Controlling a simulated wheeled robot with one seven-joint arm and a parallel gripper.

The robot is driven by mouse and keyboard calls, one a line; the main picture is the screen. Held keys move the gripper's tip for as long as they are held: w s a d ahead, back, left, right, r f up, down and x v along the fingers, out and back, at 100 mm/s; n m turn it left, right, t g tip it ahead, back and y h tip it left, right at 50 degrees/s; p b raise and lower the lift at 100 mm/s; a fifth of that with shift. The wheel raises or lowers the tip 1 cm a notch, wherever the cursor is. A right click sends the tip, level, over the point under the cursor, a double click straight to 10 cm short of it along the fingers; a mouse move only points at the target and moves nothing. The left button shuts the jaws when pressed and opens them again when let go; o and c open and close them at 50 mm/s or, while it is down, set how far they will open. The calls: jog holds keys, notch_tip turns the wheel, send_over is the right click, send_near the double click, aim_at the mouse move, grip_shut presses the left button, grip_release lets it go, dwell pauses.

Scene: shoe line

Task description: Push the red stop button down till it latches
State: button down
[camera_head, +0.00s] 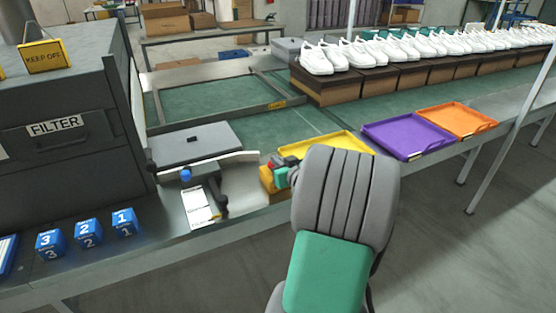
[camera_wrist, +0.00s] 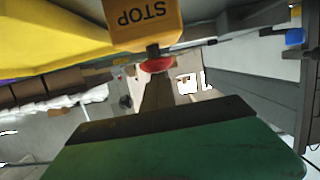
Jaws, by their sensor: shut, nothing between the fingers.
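The stop button's yellow box (camera_wrist: 145,22) shows at the top of the wrist view, with STOP upside down. Its red button (camera_wrist: 157,65) stands out from the box on a dark stem. My gripper (camera_wrist: 156,82) is shut and empty, its narrow tip pointing at the red button and overlapping its edge in this view. I cannot tell whether they touch. In the head view the yellow box (camera_head: 267,181) shows at the bench's front edge, left of my grey and green arm, which hides part of it.
A yellow tray (camera_head: 335,138) lies just behind my arm, with purple (camera_head: 405,136) and orange (camera_head: 463,120) trays to the right. A grey filter cabinet (camera_head: 60,130) and several numbered blue blocks (camera_head: 87,232) are at left. White shoes (camera_head: 400,48) line the back on boxes.

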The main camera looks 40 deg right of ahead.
jog(key=shift+s+a+f, duration=0.15)
jog(key=shift+s+f, duration=0.05)
jog(key=shift+f, duration=0.6)
jog(key=r+p, duration=0.2)
jog(key=r, duration=0.2)
jog(key=shift+w+r, duration=0.2)
jog(key=r+v, duration=0.1)
jog(key=v, duration=0.9)
jog(key=shift+r, duration=0.2)
jog(key=shift+d, duration=0.2)
jog(key=shift+a, duration=0.1)
jog(key=w+a+n+g+y+p, duration=0.2)
jog(key=a+y+p, duration=0.1)
jog(key=a, duration=0.6)
jog(key=w+a+n+g+y+p, duration=0.1)
jog(key=w+a+g+y+p, duration=0.15)
jog(key=a, duration=0.65)
jog(key=s+a+r+g+p, duration=0.1)
jog(key=s+a+g+p, duration=0.2)
jog(key=s+a, duration=0.2)
jog(key=s+a+r+g+h+p, duration=0.1)
jog(key=s+a+r+g+p, duration=0.1)
jog(key=s+a, duration=0.4)
jog(key=a+g+p, duration=0.1)
jog(key=a, duration=0.2)
jog(key=shift+r+g, duration=0.35)
